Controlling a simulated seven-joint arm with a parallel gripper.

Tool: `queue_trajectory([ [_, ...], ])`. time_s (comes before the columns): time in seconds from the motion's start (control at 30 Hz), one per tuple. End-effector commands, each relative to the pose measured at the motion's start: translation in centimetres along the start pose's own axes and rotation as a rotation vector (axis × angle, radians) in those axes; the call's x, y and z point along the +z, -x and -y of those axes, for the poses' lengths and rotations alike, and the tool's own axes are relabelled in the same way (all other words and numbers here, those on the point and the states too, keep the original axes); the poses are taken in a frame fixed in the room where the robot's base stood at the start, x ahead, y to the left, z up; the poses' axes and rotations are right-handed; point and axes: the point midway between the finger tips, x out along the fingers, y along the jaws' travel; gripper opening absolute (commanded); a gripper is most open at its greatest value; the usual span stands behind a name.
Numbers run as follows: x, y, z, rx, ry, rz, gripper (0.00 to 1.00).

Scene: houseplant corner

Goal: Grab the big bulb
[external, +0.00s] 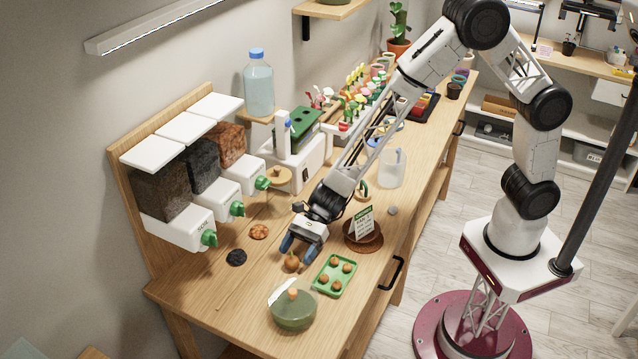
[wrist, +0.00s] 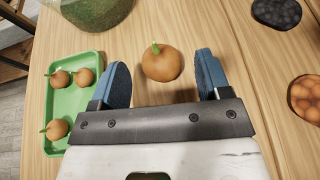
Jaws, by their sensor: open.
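The big bulb (external: 291,262) is round and brown with a short green shoot, and sits by itself on the wooden bench. In the wrist view the big bulb (wrist: 161,65) is between the tips of my two blue fingers, with a gap on each side. My gripper (external: 302,247) is open and empty, pointing down just behind the bulb in the external view. In the wrist view my gripper (wrist: 162,76) straddles the bulb without visible contact. Smaller bulbs (wrist: 84,76) lie in a green tray (wrist: 54,106) to the left.
A brown pot with a sign (external: 363,242) is to the right. A dark pile (external: 236,257) and an orange-brown pile (external: 259,232) lie to the left. Dispensers (external: 180,228) stand at the wall.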

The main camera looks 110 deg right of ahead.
Motion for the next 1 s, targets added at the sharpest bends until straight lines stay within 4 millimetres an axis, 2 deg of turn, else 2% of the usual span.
queue_trajectory([
  [0.1, -0.1, -1.2, -0.1, 0.002, 0.0, -0.001, 0.7],
  [0.27, 0.0, -1.9, 0.0, 0.0, 0.0, 0.0, 0.7],
  [0.83, 0.0, -1.9, 0.0, 0.0, 0.0, 0.0, 0.7],
  [1.0, 0.0, -1.9, 0.0, 0.0, 0.0, 0.0, 0.46],
])
